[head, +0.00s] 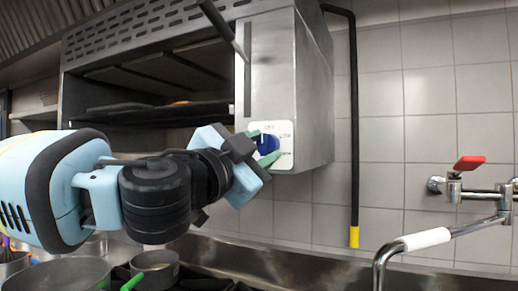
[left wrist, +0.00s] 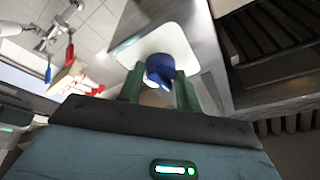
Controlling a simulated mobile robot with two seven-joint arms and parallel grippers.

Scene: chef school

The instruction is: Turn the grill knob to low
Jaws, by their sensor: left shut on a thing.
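The grill (head: 290,75) is a steel box on the tiled wall with an open front. Its blue knob (head: 268,144) sits on a white dial plate (head: 284,131) at the lower front of the side panel. My left gripper (head: 266,146) has its green fingers on either side of the knob and is shut on it. In the left wrist view the blue knob (left wrist: 160,70) lies between the two green fingertips, against the white plate (left wrist: 150,42). The dial's markings are too small to read. My right gripper is not in view.
A grey rod handle (head: 222,28) sticks out from the upper front of the grill. A black pipe (head: 353,120) with a yellow end runs down the wall. A tap with a red lever (head: 469,163) stands at right. Pots (head: 155,268) stand below my arm.

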